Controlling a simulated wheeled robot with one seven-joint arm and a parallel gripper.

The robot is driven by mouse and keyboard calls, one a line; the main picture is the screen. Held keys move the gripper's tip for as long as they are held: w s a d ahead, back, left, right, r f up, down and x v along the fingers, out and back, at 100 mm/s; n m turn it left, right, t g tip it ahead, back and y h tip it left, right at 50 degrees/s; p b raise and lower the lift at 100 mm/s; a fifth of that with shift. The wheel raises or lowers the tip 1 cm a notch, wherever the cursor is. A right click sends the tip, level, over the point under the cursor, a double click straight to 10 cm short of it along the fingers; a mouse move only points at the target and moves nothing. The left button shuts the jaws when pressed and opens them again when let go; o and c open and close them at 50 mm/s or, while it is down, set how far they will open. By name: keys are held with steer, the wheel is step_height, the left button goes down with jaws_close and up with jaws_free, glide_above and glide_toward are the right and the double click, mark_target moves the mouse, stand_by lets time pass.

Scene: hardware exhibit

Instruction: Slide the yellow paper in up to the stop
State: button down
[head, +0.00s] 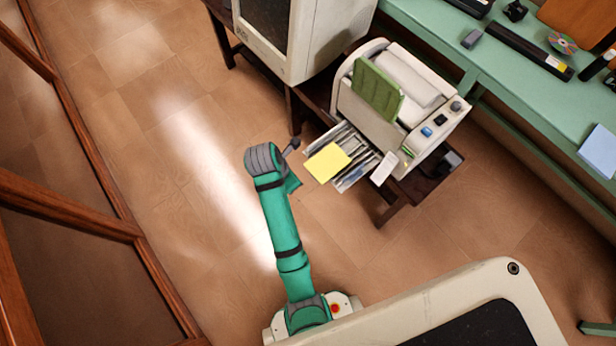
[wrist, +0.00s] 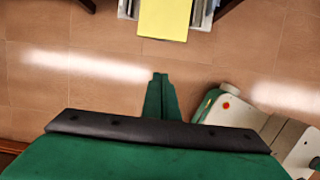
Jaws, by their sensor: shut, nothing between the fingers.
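The yellow paper (head: 327,162) lies on the slatted grey tray (head: 350,181) that sticks out of the front of a cream printer-like machine (head: 389,91). The paper's near edge overhangs the tray a little. In the wrist view the yellow paper (wrist: 165,18) is at the top centre, on the tray (wrist: 204,14). My gripper (wrist: 160,75) is shut and empty, pointing toward the paper but apart from it. In the head view my green arm reaches up from the bottom, and its end is left of the paper; the fingertips are hard to see there.
The machine stands on a dark wooden table (head: 401,196). A white tag (head: 384,168) is beside the tray. A green bench (head: 520,75) with small items runs along the right. The tiled floor left of the tray is clear.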

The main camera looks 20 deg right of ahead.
steer(key=w+d+f, duration=0.2)
steer(key=d+f, duration=0.4)
steer(key=f, duration=0.3)
steer(key=shift+w+f, duration=0.2)
steer(key=shift+w, duration=0.1)
steer(key=shift+s+d, duration=0.1)
steer(key=shift+d, duration=0.2)
